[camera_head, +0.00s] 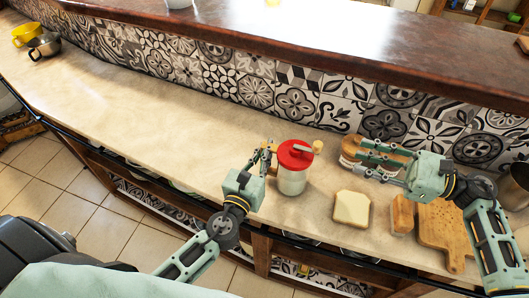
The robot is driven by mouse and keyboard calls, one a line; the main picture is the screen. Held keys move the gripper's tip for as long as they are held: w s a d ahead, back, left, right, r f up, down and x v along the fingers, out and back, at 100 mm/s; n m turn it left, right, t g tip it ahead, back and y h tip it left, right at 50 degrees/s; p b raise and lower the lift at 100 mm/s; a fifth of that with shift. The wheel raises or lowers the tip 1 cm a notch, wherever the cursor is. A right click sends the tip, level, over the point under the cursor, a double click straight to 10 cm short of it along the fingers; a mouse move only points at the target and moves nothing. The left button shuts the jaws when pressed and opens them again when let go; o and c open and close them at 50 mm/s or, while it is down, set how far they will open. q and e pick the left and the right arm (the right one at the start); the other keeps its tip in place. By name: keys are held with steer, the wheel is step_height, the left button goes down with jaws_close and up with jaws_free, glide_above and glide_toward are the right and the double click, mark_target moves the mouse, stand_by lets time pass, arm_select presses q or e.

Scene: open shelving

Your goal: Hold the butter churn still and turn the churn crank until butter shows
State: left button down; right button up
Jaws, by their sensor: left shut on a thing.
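The butter churn (292,183) stands upright on the counter, with a pale body and a red lid. The churn crank (301,148) is on top of the lid, a grey arm with a wooden knob at its right end. My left gripper (268,154) is shut on the left side of the churn, near a wooden-coloured part; its exact contact is partly hidden. My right gripper (363,157) is open to the right of the churn, apart from the crank knob, with its fingers pointing left. No butter can be made out inside the churn.
A bread loaf (347,151) lies behind my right gripper's fingers. A bread slice (351,208), another bread piece (402,213) and a cutting board (438,232) lie in front. The tiled wall (255,92) bounds the back. The counter (170,125) left of the churn is clear.

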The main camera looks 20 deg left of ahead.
steer(key=shift+o, duration=0.5)
steer(key=shift+o, duration=0.9)
steer(key=shift+a+r, duration=0.1)
steer(key=shift+a, duration=0.1)
steer(key=shift+o, duration=0.6)
steer(key=s+a+r+n+g+h, duration=0.2)
steer(key=a+r+n+g+h, duration=0.2)
steer(key=a+n, duration=0.4)
steer(key=shift+s+a+r+n, duration=0.15)
steer(key=shift+a+r+n, duration=0.15)
steer(key=shift+a+n, duration=0.1)
step_height(320, 180, up, 6)
steer(key=n+t+h, duration=0.6)
steer(key=n+h, duration=0.7)
steer(key=n, duration=0.1)
glide_above(319, 144)
steer(key=shift+f, duration=5.05)
